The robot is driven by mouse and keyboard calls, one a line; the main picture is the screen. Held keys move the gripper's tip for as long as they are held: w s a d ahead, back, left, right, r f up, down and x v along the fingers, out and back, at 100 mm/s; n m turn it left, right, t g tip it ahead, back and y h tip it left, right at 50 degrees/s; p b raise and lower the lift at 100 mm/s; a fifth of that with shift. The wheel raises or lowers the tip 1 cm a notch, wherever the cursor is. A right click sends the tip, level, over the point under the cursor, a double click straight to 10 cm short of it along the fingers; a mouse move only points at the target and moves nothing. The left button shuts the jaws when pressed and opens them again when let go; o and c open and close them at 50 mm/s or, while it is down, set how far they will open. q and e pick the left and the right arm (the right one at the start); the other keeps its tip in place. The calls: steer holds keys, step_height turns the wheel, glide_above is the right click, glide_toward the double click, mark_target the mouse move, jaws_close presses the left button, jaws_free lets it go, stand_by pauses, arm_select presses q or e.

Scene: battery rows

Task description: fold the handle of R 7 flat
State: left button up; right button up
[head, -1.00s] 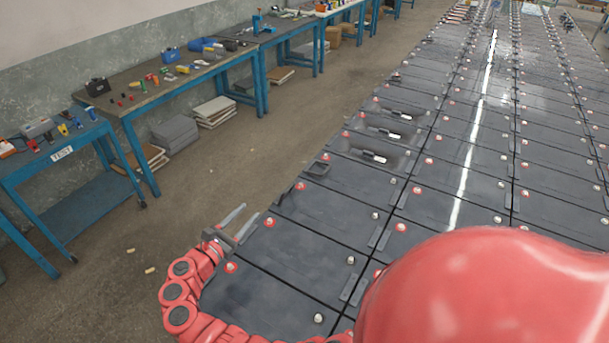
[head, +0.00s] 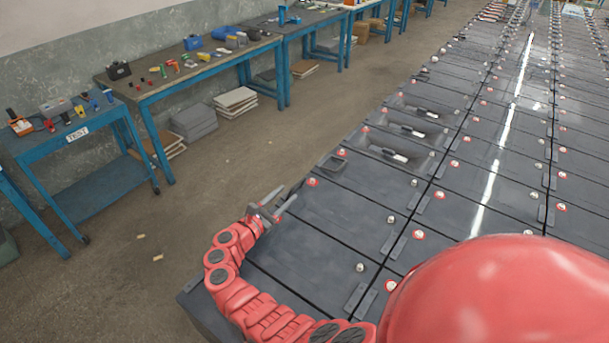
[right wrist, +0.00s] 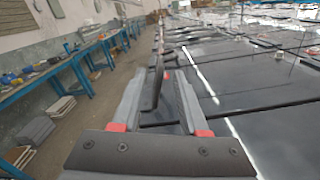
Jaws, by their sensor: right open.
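My right gripper (head: 288,194) is at the left edge of the battery rows in the head view, low over the near batteries. Its two grey fingers are apart. In the right wrist view a dark upright handle (right wrist: 154,88) stands between the open fingers of the right gripper (right wrist: 158,76); I cannot tell whether either finger touches it. The battery top (head: 345,205) beside the gripper is dark grey, with red-ringed and pale terminals. No R 7 label is readable. My left gripper is not in view.
Farther along the same edge, a dark loop handle (head: 333,161) and recesses with light-tipped handles (head: 390,154) show. Blue workbenches (head: 190,75) with small tools line the wall at left. The floor aisle (head: 210,185) between is mostly clear.

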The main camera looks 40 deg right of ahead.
mark_target(305, 177)
steer(key=x, duration=1)
steer(key=shift+w+d+f+p, duration=0.1)
steer(key=shift+d+f+p, duration=0.1)
steer(key=shift+p, duration=0.1)
steer(key=shift+r, duration=0.1)
jaws_close()
